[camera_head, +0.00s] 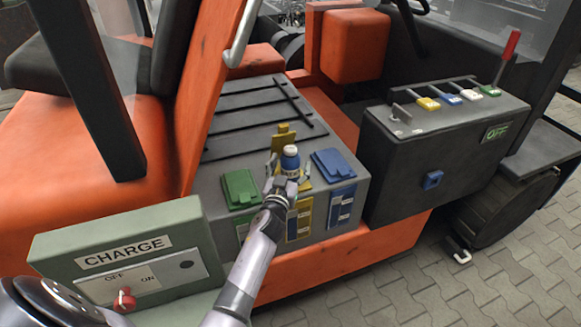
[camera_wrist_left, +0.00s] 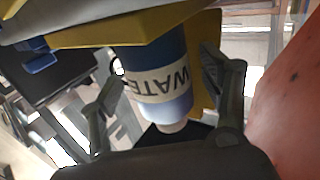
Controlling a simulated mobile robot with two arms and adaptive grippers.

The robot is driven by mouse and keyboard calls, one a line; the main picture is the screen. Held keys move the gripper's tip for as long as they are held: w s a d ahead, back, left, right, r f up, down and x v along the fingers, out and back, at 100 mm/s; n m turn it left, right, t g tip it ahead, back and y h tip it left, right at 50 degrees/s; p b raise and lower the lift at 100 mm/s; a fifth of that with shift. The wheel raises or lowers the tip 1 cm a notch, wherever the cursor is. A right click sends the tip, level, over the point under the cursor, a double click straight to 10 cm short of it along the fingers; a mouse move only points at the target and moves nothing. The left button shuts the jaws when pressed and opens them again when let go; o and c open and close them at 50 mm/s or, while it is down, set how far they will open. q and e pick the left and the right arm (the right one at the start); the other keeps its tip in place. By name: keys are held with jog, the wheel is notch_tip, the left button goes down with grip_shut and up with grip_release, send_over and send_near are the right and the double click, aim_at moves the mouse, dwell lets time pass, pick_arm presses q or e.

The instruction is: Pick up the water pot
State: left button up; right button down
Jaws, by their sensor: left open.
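The water pot (camera_head: 290,159) is a small blue bottle with a white top, standing on the grey battery top between the green and blue lids. In the left wrist view the water pot (camera_wrist_left: 160,82) shows its cream label reading WATER, upside down in the picture. My left gripper (camera_head: 287,170) reaches it from the front. Its fingers are open, one on each side of the pot, and a gap shows beside the pot in the left wrist view (camera_wrist_left: 166,88). The lower part of the pot is hidden by the gripper in the head view. My right gripper is out of view.
A green lid (camera_head: 240,188) and a blue lid (camera_head: 335,164) flank the pot, with a raised yellow lid (camera_head: 284,142) behind it. A dark box with a red lever (camera_head: 508,46) stands right. A green CHARGE box (camera_head: 125,250) is at front left.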

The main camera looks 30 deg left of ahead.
pick_arm(q)
jog(key=shift+w+a, duration=0.1)
jog(key=shift+w, duration=0.15)
jog(key=shift+c, duration=0.2)
jog(key=c, duration=1.3)
